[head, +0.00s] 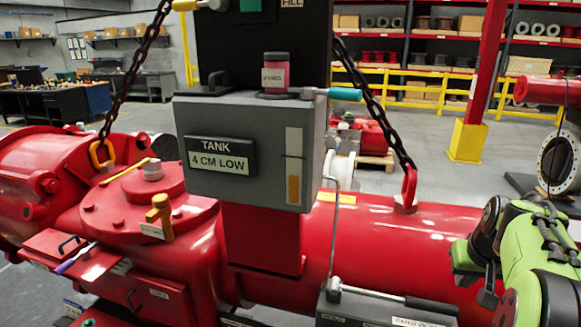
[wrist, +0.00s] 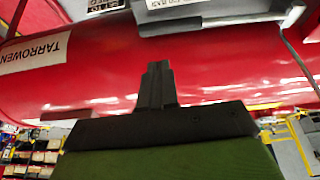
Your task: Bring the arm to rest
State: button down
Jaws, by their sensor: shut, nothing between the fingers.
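My arm (head: 520,260), green and black, is folded at the right edge of the head view, in front of the red cylinder of the actuator (head: 440,235). My gripper (wrist: 157,68) shows in the wrist view with its black fingers together and nothing between them. It points at the red cylinder (wrist: 90,85), which carries a white label reading TARROWEN. The fingertips overlap the cylinder in the picture; I cannot tell the gap. In the head view the fingers are not clearly seen.
Chains (head: 372,80) hang to the actuator on both sides. A grey pump box with a lever (head: 385,305) is in front. Open floor lies behind.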

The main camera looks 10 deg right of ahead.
jog(key=s+a+r+n, duration=0.2)
jog(key=a+r+n, duration=0.1)
jog(key=a, duration=1.4)
jog(key=s+a+f+n+t+y, duration=0.1)
jog(key=s+a+f+n+y, duration=0.1)
jog(key=s+a, duration=1)
jog(key=shift+s+a+f+n+t, duration=0.3)
jog(key=shift+s+f, duration=0.1)
jog(key=shift+f, duration=0.25)
jog(key=shift+d, duration=0.15)
